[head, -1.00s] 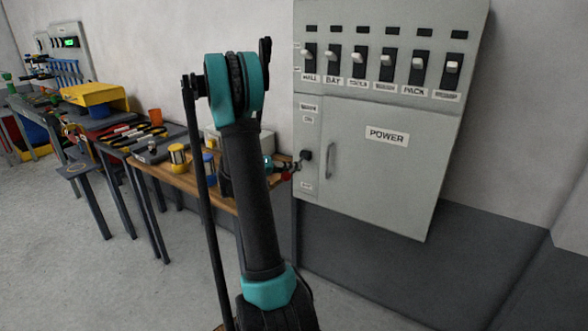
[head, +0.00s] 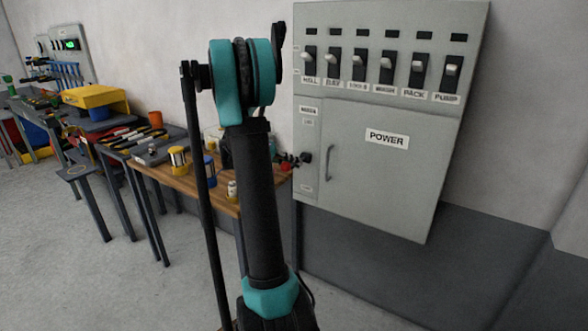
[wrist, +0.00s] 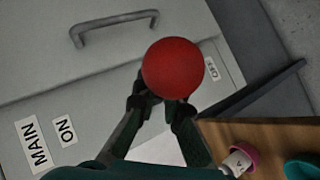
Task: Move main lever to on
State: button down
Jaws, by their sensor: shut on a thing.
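The main lever has a round red knob (wrist: 173,68), which sits between my gripper's fingers (wrist: 160,103) in the wrist view. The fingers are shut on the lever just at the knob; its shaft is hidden. The MAIN label (wrist: 32,145) and ON label (wrist: 65,130) are at lower left there, and the OFF label (wrist: 211,68) is just right of the knob. In the head view the red knob (head: 285,168) sticks out left of the cabinet's black pivot (head: 305,158), between the ON label (head: 308,122) and OFF label (head: 309,189). My arm hides most of the gripper there.
The grey POWER cabinet (head: 375,175) has a door handle (head: 329,162) and a row of several smaller switches above. A wooden workbench (head: 195,182) with cups and spools stands left of it, below the lever. Open floor lies in front.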

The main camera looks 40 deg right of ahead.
jog(key=r+y, duration=0.1)
jog(key=r+n+y, duration=0.1)
jog(key=y, duration=0.1)
jog(key=shift+w+d+r+g, duration=0.15)
jog(key=shift+d+r+g, duration=0.15)
jog(key=shift+d+r, duration=0.1)
jog(key=shift+w+d+r+n+g+y, duration=0.15)
jog(key=shift+d+r+n+y, duration=0.1)
jog(key=shift+r+y, duration=0.25)
jog(key=shift+w+d+r+n+g+y, duration=0.15)
jog(key=shift+d+r+n+y, duration=0.15)
jog(key=shift+y, duration=0.3)
jog(key=c, duration=1.6)
grip_release()
jog(key=v, duration=1.2)
jog(key=shift+d, duration=0.1)
